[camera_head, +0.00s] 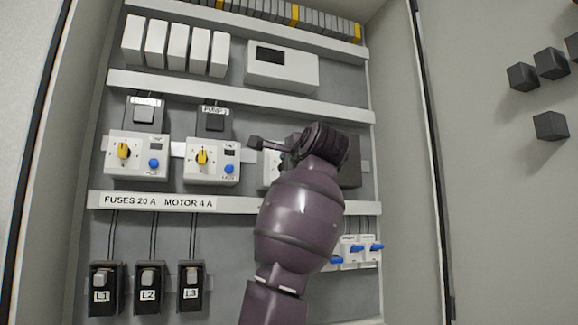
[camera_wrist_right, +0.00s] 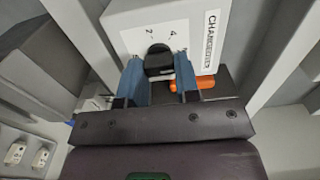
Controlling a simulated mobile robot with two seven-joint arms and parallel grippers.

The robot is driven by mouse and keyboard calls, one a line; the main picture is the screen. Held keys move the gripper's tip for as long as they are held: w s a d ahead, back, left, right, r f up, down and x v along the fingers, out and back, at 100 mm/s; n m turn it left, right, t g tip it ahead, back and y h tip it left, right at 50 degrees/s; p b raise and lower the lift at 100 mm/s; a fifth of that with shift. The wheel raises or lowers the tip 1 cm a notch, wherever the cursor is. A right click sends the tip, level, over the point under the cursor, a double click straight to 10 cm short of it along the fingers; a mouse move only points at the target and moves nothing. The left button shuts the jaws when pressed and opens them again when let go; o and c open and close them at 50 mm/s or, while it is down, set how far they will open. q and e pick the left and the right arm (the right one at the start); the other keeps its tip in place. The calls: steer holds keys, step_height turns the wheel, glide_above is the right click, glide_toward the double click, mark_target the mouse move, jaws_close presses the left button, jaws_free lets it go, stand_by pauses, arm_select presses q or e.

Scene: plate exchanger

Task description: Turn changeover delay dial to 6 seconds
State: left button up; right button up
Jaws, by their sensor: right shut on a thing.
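The changeover delay dial (camera_wrist_right: 159,62) is a black knob on a white box labelled CHANGEOVER (camera_wrist_right: 204,45) in the right wrist view. The numerals 2 and 4 show on the face beyond the knob; other marks are hidden. My right gripper (camera_wrist_right: 158,72) has its two blue fingers on either side of the knob, shut on it. In the head view my purple right arm covers most of this box, and only a white strip of it (camera_head: 269,168) shows. The dial is hidden there. My left gripper is in neither view.
An orange part (camera_wrist_right: 197,84) sits close beside the right finger. In the head view, two white modules with yellow knobs (camera_head: 203,157) stand left of my arm. Blue-levered breakers (camera_head: 352,248) are to its lower right. The cabinet's side walls flank the panel.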

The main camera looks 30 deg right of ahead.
steer(key=o, duration=0.9)
steer(key=b+v, duration=0.2)
steer(key=v, duration=0.9)
